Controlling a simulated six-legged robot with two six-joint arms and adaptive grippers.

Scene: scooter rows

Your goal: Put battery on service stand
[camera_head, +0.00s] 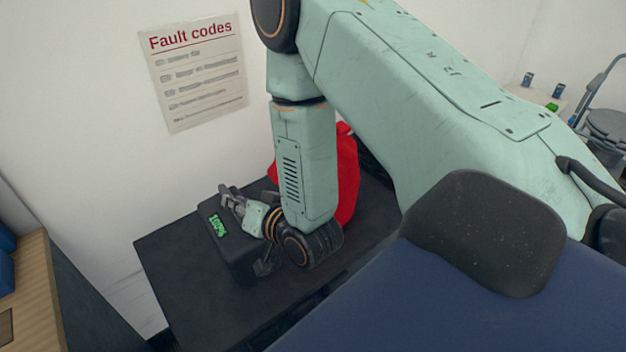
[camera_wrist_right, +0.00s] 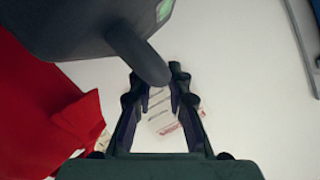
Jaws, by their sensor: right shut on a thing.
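The battery (camera_head: 226,249) is a dark box with a lit green display on its face, over the black top of a stand or bench (camera_head: 165,255) against the wall. I take this black top for the service stand. I cannot tell whether the battery rests on it or hangs just above. My right gripper (camera_head: 233,200) is at the battery's upper edge. In the right wrist view, my right gripper (camera_wrist_right: 160,82) is shut on the handle of the battery (camera_wrist_right: 85,22). My arm hides part of the battery's right side. My left gripper is not in view.
A red bag-like object (camera_head: 347,178) stands behind my right arm on the black top. A "Fault codes" sheet (camera_head: 195,75) hangs on the white wall. A wooden-topped surface (camera_head: 35,295) is at lower left. A dark blue surface (camera_head: 420,310) fills the lower right.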

